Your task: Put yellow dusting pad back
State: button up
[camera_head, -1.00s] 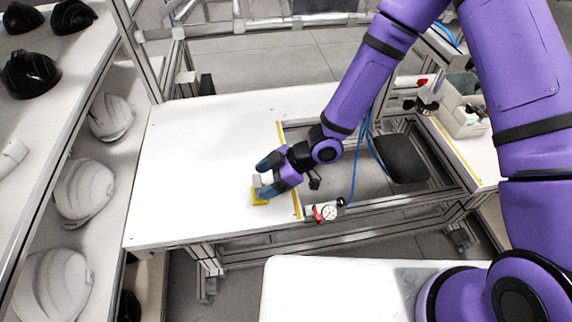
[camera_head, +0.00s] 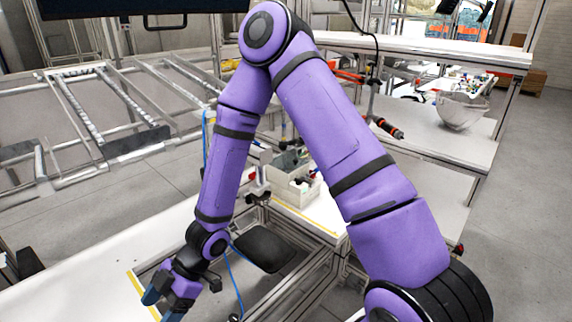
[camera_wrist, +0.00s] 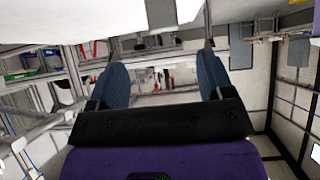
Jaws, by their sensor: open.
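The yellow dusting pad shows in neither view now.
The white table (camera_head: 95,262) has a yellow-edged frame opening beside my gripper. A grey bin (camera_head: 292,182) with small items stands behind it. A shelf unit at right holds a pale helmet shell (camera_head: 462,110). A dark pad (camera_head: 263,248) lies below the opening.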

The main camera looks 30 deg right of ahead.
jog(key=w+d+r+m+t+h, duration=0.3)
jog(key=w+d+r+t+h, duration=0.15)
jog(key=w+d+r, duration=0.35)
jog(key=s+d+r+m+t+h, duration=0.3)
jog(key=d+r+m+h, duration=0.5)
jog(key=d+r, duration=0.85)
jog(key=s+d+r+m, duration=0.2)
jog(key=s+r+m, duration=0.1)
jog(key=s, duration=0.3)
jog(key=s+d+r+m+y, duration=0.1)
jog(key=s+d+r+m, duration=0.1)
jog(key=s, duration=0.5)
jog(key=s+d+r+m+y, duration=0.1)
jog(key=s+d+r+m, duration=0.1)
jog(key=s+r+m, duration=0.2)
notch_tip(320, 180, up, 2)
jog(key=shift+s+r+m, duration=0.2)
jog(key=shift+s+m, duration=0.1)
jog(key=shift+s, duration=0.85)
jog(key=shift+d, duration=0.1)
